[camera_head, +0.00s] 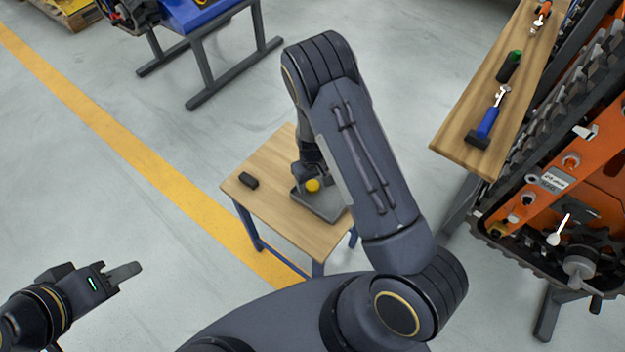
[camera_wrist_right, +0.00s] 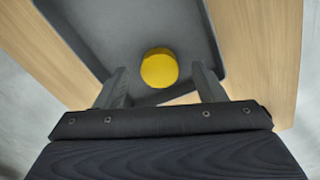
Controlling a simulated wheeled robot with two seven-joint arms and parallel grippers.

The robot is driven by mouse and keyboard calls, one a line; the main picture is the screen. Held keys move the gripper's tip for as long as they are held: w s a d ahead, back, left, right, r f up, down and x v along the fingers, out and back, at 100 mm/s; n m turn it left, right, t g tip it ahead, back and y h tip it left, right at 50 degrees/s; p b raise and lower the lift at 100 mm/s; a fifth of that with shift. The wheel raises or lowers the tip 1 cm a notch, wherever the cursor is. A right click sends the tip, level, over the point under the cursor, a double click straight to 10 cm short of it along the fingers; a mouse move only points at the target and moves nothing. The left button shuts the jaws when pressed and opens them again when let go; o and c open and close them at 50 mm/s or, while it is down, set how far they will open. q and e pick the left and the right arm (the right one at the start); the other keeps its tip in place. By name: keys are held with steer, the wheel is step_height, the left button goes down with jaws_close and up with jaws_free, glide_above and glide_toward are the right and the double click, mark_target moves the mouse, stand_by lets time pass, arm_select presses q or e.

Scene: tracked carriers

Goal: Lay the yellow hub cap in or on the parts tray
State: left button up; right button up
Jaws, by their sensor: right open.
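The yellow hub cap (camera_head: 313,186) lies inside the grey parts tray (camera_head: 326,206) on a small wooden table. In the right wrist view the hub cap (camera_wrist_right: 159,67) rests on the floor of the tray (camera_wrist_right: 95,35), close to its near wall. My right gripper (camera_wrist_right: 162,84) is open, its two fingers apart on either side of the hub cap's near side, with gaps showing on both sides. In the head view my right arm hides part of the tray and most of that gripper. My left gripper (camera_head: 122,272) is at the lower left, far from the table, holding nothing visible.
A wooden bench (camera_head: 470,140) with tools stands at the right, beside an orange tracked machine (camera_head: 590,150). A blue table (camera_head: 200,14) is at the back. Open floor lies left.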

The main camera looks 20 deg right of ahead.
mark_target(313, 185)
step_height(313, 185, up, 12)
steer(key=s+r+m+t+y, duration=0.1)
steer(key=s+r+y, duration=0.1)
steer(key=s+r, duration=0.45)
steer(key=s+r+m+t+y, duration=0.1)
steer(key=s+r+y, duration=0.15)
steer(key=r, duration=0.75)
steer(key=s+r+m+t, duration=0.1)
steer(key=s+r+t, duration=0.2)
steer(key=s, duration=1.1)
step_height(313, 185, up, 3)
steer(key=shift+s+f+t+h+p, duration=0.1)
steer(key=shift+s+t+h+p, duration=0.15)
steer(key=shift+t+h+p, duration=0.15)
